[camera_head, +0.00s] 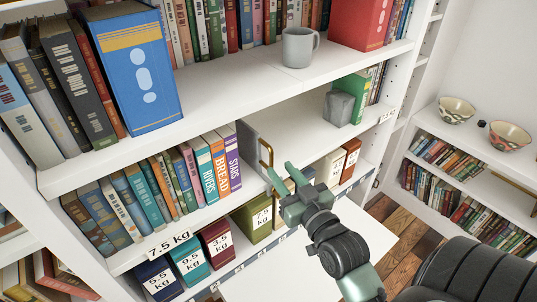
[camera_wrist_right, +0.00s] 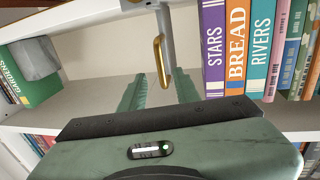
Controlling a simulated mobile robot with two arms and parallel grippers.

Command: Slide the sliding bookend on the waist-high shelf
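My right gripper (camera_head: 281,173) is open at the handle's lower end. In the right wrist view both fingers of my right gripper (camera_wrist_right: 160,88) are spread and nothing is clamped; contact with the handle cannot be told. My left gripper is not in view.
The book row ends in STARS (camera_head: 232,160). To the bookend's right is bare shelf, then a grey block (camera_head: 338,108) and a green book (camera_head: 355,92). A mug (camera_head: 299,47) stands on the shelf above. Weight-labelled boxes (camera_head: 217,241) line the lower shelf.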

